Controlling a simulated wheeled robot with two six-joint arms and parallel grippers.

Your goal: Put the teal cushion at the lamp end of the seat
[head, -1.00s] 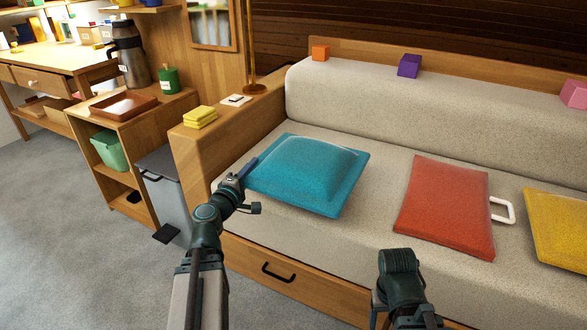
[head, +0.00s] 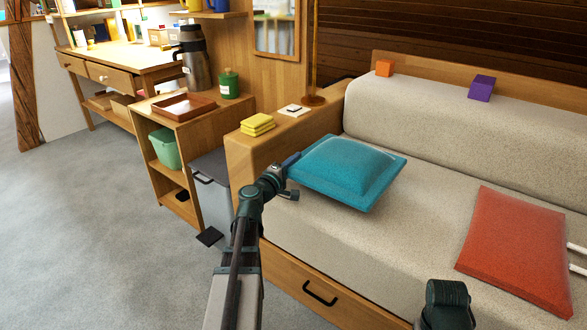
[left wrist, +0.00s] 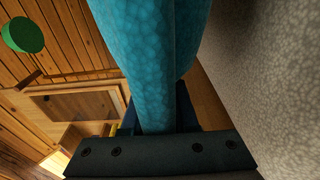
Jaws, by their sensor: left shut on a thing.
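The teal cushion (head: 350,172) is at the left end of the pale seat (head: 405,240), beside the wooden armrest. The lamp's pole and round base (head: 313,100) stand at the back of that armrest. My left gripper (head: 288,166) is shut on the cushion's left edge; the cushion (left wrist: 150,60) fills the middle of the left wrist view between the jaws. I cannot tell whether the cushion's underside touches the seat. Part of my right arm shows at the bottom right of the head view, but its gripper is out of view.
A red cushion (head: 517,247) lies farther right, with bare seat between it and the teal one. Yellow folded cloths (head: 257,124) and a small white item (head: 294,110) lie on the armrest (head: 240,150).

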